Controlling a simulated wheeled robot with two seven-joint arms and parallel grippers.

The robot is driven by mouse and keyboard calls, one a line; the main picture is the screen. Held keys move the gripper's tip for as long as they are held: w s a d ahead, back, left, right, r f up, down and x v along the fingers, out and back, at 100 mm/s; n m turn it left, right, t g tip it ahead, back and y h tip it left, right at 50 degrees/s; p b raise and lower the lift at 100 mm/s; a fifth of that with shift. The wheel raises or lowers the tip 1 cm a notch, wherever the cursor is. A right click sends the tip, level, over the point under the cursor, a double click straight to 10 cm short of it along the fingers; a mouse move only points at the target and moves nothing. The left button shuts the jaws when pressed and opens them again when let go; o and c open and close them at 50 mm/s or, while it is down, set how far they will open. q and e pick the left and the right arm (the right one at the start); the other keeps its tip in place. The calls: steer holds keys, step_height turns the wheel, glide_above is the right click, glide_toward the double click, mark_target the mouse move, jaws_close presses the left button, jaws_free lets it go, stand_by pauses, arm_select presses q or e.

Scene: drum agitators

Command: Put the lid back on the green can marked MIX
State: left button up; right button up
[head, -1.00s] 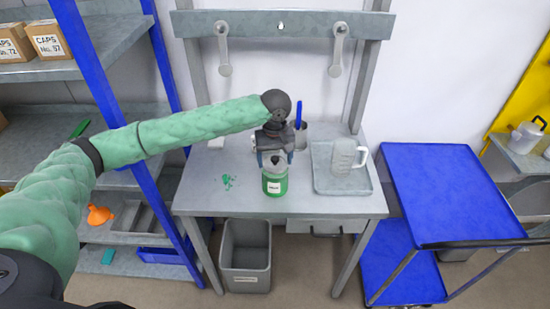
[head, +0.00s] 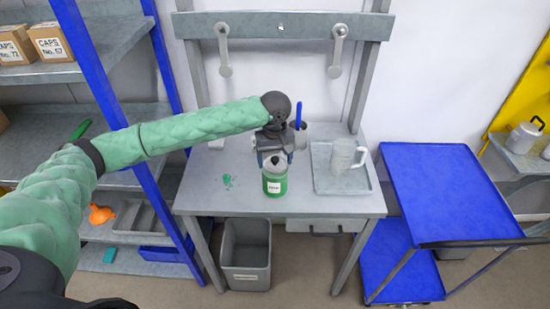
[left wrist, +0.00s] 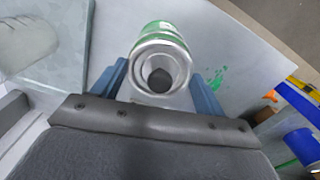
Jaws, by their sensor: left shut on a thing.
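The green can (head: 273,187) with a white label stands upright near the front edge of the workbench. Its label is too small to read surely. The grey lid (head: 271,167) with a dark knob is at the can's mouth. In the left wrist view the lid (left wrist: 177,62) lines up with the can (left wrist: 160,27); I cannot tell whether it is fully seated. My left gripper (head: 275,160) is over the can, its blue fingers shut on the lid from both sides. It also shows in the left wrist view (left wrist: 160,88). My right gripper is not in view.
A grey tray (head: 345,188) with a clear jug (head: 346,155) stands right of the can. A cup with a blue-handled tool (head: 298,115) is behind. A grey bin (head: 246,258) is below the bench; a blue cart (head: 440,195) stands right.

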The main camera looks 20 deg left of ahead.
arm_select(q)
steer(key=p, duration=0.2)
steer(key=shift+f+p, duration=0.15)
steer(key=shift+p, duration=0.15)
stand_by(2.2)
steer(key=o, duration=1)
steer(key=shift+o, duration=0.4)
steer(key=shift+r+p, duration=1.35)
steer(key=shift+p, duration=0.1)
steer(key=shift+r+p, duration=0.55)
steer(key=shift+r, duration=1.6)
